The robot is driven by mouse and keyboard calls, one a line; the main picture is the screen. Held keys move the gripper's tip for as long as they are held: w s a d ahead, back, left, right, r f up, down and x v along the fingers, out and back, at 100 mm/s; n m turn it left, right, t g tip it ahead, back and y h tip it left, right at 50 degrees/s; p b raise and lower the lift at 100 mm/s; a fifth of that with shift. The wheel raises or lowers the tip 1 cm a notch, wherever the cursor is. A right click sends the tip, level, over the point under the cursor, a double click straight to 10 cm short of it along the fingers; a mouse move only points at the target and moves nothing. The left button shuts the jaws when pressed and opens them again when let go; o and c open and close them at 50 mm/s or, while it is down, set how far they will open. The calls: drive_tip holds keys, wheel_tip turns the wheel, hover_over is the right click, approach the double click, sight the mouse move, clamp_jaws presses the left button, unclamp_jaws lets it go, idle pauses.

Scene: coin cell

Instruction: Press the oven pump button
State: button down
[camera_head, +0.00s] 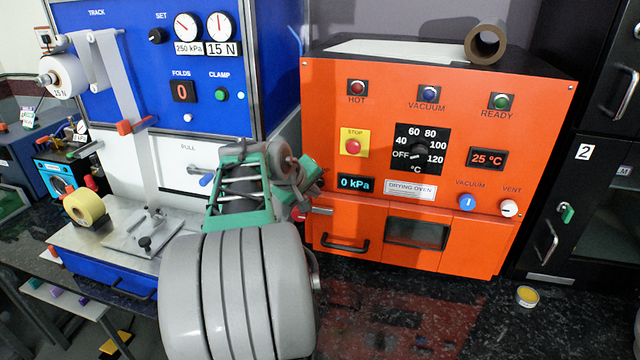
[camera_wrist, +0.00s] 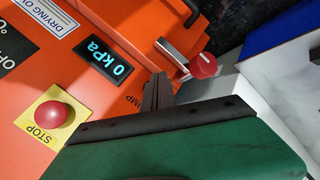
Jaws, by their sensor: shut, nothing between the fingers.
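The orange drying oven (camera_head: 325,125) stands right of centre in the head view. Its 0 kPa display (camera_head: 356,183) also shows large in the wrist view (camera_wrist: 104,62). Lettering ending in "UMP" (camera_wrist: 133,103) shows on the orange face beside my fingers. The pump button itself is not visible; my gripper may hide it. My gripper (camera_wrist: 158,88) is shut and empty, with its dark fingertips close to the oven face, near the lower left of the panel. I cannot tell whether the tips touch it. In the head view my arm covers that corner.
A red knob (camera_wrist: 203,65) and a grey bar handle (camera_wrist: 172,53) lie close beyond my fingertips. The STOP button (camera_wrist: 50,114) is on the other side. A blue test machine (camera_head: 258,60) stands left. The dark counter (camera_head: 400,310) before the oven is mostly clear.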

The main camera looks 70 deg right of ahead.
drive_tip(key=shift+d, duration=0.15)
drive_tip(key=shift+d, duration=0.3)
drive_tip(key=shift+w+d+p, duration=0.15)
drive_tip(key=shift+d+p, duration=0.25)
drive_tip(key=shift+d, duration=0.1)
idle(0.9)
drive_tip(key=shift+a+b, duration=0.3)
drive_tip(key=shift+a, duration=0.7)
drive_tip(key=s+a+b, duration=0.1)
drive_tip(key=a, duration=0.5)
drive_tip(key=shift+s, duration=0.15)
